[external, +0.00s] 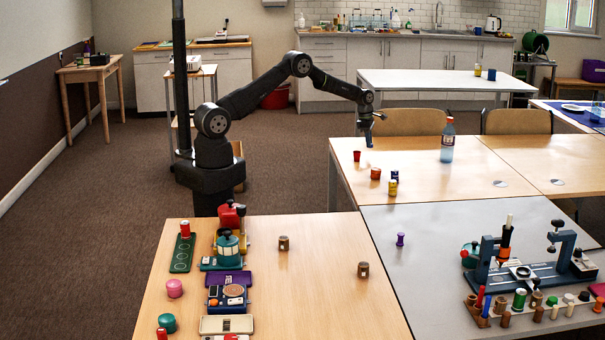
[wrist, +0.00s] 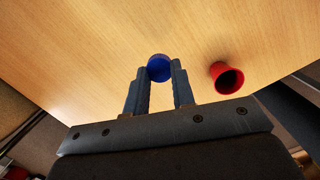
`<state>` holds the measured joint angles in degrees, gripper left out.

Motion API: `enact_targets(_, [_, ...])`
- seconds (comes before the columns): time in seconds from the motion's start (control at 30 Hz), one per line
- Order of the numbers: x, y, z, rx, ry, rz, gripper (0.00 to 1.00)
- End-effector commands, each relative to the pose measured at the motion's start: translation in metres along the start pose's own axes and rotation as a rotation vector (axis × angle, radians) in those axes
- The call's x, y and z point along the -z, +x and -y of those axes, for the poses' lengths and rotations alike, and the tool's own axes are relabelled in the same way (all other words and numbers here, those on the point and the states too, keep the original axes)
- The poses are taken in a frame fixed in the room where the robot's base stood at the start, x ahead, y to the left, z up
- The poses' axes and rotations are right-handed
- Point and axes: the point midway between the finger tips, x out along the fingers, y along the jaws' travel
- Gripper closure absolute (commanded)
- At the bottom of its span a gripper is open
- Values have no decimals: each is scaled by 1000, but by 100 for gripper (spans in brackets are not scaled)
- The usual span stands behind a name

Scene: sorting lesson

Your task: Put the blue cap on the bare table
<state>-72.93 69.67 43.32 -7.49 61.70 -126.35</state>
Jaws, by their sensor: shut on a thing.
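The blue cap (wrist: 159,68) sits between my fingertips in the wrist view, with the pale wood table top behind it. My gripper (wrist: 158,77) is shut on it; it also shows in the external view (external: 369,146), pointing down at the left part of the far wooden table (external: 420,185). In the external view the cap is too small to tell from the fingers. I cannot tell whether it touches the table or hangs just above it.
A red cup (wrist: 227,78) is right of my gripper in the wrist view, close to the right finger. In the external view, an orange-brown cup (external: 375,173), a yellow-labelled can (external: 393,184) and a bottle (external: 447,142) stand on the same table. Bare wood lies between them.

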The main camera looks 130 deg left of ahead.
Motion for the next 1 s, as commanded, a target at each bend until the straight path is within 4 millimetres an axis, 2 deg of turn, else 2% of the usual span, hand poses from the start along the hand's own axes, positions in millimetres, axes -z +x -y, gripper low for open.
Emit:
enact_targets(0.13, [2,11,-1,2,1,-1,98])
enact_targets(0.33, [6,38,-1,0,1,-1,98])
enact_targets(0.73, [7,44,0,0,0,-1,98])
enact_targets(0.77, [7,43,-1,0,1,-1,71])
enact_targets(0.83, [7,43,-1,0,0,-1,57])
enact_targets(1.0, [7,43,-1,0,0,-1,55])
